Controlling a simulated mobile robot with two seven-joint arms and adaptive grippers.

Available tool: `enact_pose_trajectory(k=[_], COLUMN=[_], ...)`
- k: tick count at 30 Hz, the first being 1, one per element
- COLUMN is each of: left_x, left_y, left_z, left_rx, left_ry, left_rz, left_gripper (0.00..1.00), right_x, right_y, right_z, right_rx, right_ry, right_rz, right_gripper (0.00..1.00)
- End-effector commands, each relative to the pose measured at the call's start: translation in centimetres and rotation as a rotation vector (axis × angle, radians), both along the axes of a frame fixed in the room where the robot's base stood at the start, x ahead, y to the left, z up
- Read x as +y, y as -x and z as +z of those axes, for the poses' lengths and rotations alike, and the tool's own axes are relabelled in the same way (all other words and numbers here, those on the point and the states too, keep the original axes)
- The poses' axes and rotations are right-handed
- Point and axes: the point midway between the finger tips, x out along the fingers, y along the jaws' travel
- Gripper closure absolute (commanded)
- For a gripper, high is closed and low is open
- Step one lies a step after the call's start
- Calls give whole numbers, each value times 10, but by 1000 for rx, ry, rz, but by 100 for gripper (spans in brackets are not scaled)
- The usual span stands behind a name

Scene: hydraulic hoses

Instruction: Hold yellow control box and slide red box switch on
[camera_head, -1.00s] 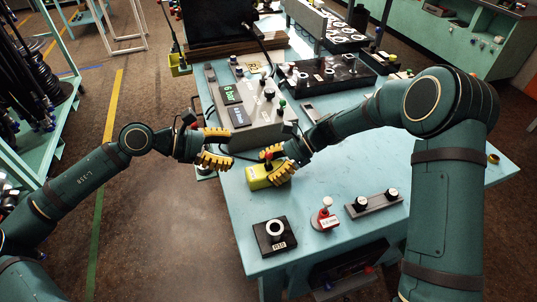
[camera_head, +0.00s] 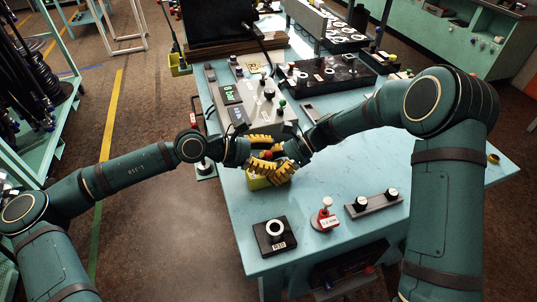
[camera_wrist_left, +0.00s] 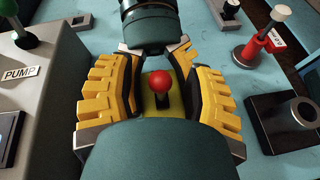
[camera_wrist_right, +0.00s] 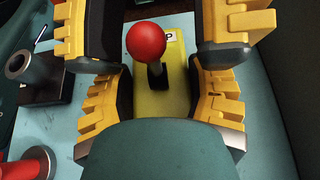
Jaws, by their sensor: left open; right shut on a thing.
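The yellow control box (camera_head: 257,183) is on the near left part of the blue table. A lever with a red ball knob (camera_wrist_right: 147,42) rises from its top; the knob also shows in the left wrist view (camera_wrist_left: 161,82). My right gripper (camera_head: 283,172) is shut on the box, its yellow-padded fingers on either side in the right wrist view (camera_wrist_right: 160,90). My left gripper (camera_head: 270,150) is open over the box. Its fingers stand on both sides of the red knob, apart from it, in the left wrist view (camera_wrist_left: 160,70). Fingers hide much of the box in the head view.
A grey control panel (camera_head: 282,115) with a PUMP label stands just behind the box. A black block with a ring (camera_head: 275,237), a small red valve (camera_head: 325,219) and a grey bar with two knobs (camera_head: 374,203) are in front.

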Motion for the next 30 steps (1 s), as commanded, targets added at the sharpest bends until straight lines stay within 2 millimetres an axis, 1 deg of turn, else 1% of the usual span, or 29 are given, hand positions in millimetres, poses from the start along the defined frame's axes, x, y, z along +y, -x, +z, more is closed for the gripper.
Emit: enact_pose_trajectory(k=[1, 2, 3, 5, 6, 7, 17, 25, 30], left_x=[0, 0, 0, 0, 0, 0, -1, -9, -11], left_y=[0, 0, 0, 0, 0, 0, 0, -2, -3], left_z=[0, 0, 0, 0, 0, 0, 0, 0, -1], left_rx=[0, 0, 0, 0, 0, 0, 3, 55, 79], left_ry=[0, 0, 0, 0, 0, 0, -18, -186, -248], left_rz=[0, 0, 0, 0, 0, 0, -3, -6, -3], left_gripper=[48, 46, 60, 81, 95, 100, 100, 100, 100], right_x=[0, 0, 0, 0, 0, 0, -1, 0, 0], right_y=[0, 0, 0, 0, 0, 0, 0, 0, 0], right_z=[-1, -1, 0, 0, 0, 0, -1, 0, -1], right_rx=[1, 1, 1, 1, 1, 1, 1, 1, 1], right_ry=[1, 1, 1, 1, 1, 1, 1, 1, 1], right_rz=[0, 0, 0, 0, 0, 0, 0, 0, 0], right_gripper=[83, 83, 83, 83, 83, 83, 83, 83, 84])
